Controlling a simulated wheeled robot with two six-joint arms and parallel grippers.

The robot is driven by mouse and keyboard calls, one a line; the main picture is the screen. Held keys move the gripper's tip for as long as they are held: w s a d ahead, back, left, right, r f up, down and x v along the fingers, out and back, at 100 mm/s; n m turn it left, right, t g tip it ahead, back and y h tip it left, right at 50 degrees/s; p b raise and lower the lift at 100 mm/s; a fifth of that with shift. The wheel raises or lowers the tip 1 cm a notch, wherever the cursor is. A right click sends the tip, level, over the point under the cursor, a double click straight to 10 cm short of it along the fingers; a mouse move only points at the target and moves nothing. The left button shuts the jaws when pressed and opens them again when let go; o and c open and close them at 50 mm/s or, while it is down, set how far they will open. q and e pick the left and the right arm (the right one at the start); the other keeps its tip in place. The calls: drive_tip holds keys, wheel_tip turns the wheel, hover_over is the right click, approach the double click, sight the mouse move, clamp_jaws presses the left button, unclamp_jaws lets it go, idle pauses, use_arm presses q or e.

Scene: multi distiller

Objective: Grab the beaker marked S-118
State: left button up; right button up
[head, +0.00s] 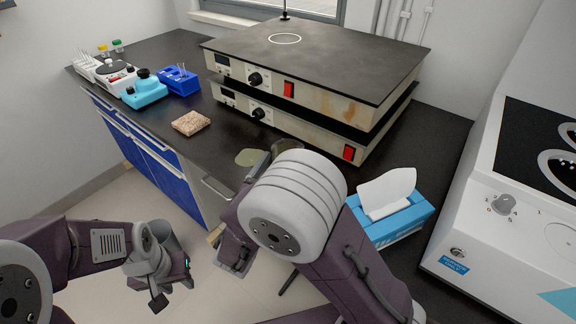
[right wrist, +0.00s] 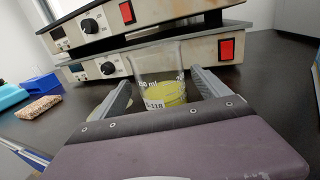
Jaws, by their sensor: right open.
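The beaker (right wrist: 160,68) is clear glass with yellow liquid in its lower part. Its white label shows "-118", with the first character partly hidden. It stands upright on the dark bench between the fingers of my right gripper (right wrist: 160,85), which is open. I see no clear contact of the fingers with the glass. In the head view only part of the beaker's rim (head: 288,146) shows behind my right arm, and my right fingers are mostly hidden. My left gripper (head: 173,285) hangs low over the floor at the left, open and empty.
Stacked hotplates (head: 330,50) stand right behind the beaker. A pale yellowish disc (head: 247,157) lies left of it. A tissue box (head: 395,219) and a large white instrument (head: 500,230) are at the right. A speckled block (head: 190,123) and a blue rack (head: 179,82) are at the left.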

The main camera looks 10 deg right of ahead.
drive_tip(key=shift+w+d+r, duration=0.1)
drive_tip(key=shift+w+d, duration=0.15)
drive_tip(key=b+x, duration=0.1)
drive_tip(key=x, duration=0.3)
drive_tip(key=shift+w+d+r, duration=0.1)
drive_tip(key=shift+w+d, duration=0.15)
drive_tip(key=shift+a+r, duration=0.1)
drive_tip(key=c, duration=1.7)
